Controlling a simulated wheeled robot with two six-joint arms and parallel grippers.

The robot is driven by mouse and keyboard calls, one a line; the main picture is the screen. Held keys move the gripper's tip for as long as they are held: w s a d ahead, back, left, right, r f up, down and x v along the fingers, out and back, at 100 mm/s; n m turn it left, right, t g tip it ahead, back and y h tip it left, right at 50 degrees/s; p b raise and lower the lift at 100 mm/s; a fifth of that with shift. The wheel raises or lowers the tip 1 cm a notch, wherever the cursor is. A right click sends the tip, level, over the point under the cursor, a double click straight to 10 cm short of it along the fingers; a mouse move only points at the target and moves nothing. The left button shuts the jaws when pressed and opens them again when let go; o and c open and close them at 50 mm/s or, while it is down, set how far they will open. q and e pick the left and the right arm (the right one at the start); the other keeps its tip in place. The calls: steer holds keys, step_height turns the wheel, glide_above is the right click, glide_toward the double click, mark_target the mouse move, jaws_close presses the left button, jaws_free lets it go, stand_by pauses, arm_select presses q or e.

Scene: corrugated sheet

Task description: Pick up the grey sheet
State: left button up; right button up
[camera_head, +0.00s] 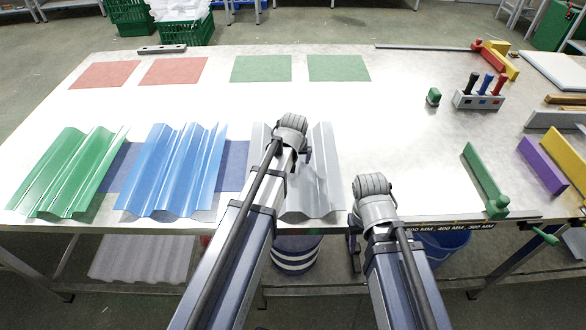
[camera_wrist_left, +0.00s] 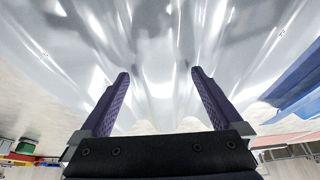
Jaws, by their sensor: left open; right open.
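The grey sheet (camera_head: 325,165) is corrugated and lies on the table near its front edge, right of the blue sheet. My left arm crosses over it and hides its middle. My left gripper (camera_head: 291,128) is above the sheet. In the left wrist view, the open purple fingers of my left gripper (camera_wrist_left: 158,76) point at the shiny grey sheet (camera_wrist_left: 155,35), which fills the upper view. I cannot tell whether they touch it. My right gripper (camera_head: 371,186) is open, right of the sheet near the table's front edge; its fingertips are hard to make out.
A blue sheet (camera_head: 176,170) and a green sheet (camera_head: 70,170) lie to the left. Red and green flat squares lie farther back. A tool holder (camera_head: 478,100), a green bar (camera_head: 484,178) and a purple bar (camera_head: 541,164) are at right. The table (camera_head: 400,110) is clear in the middle.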

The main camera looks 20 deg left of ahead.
arm_select(q)
steer(key=shift+w+f, duration=0.15)
steer(key=shift+f, duration=0.3)
steer(key=shift+r, duration=0.1)
arm_select(e)
steer(key=shift+f, duration=0.35)
arm_select(q)
steer(key=shift+c, duration=0.2)
steer(key=c, duration=1.5)
step_height(320, 180, up, 10)
steer(key=p, duration=1)
arm_select(e)
step_height(320, 180, up, 10)
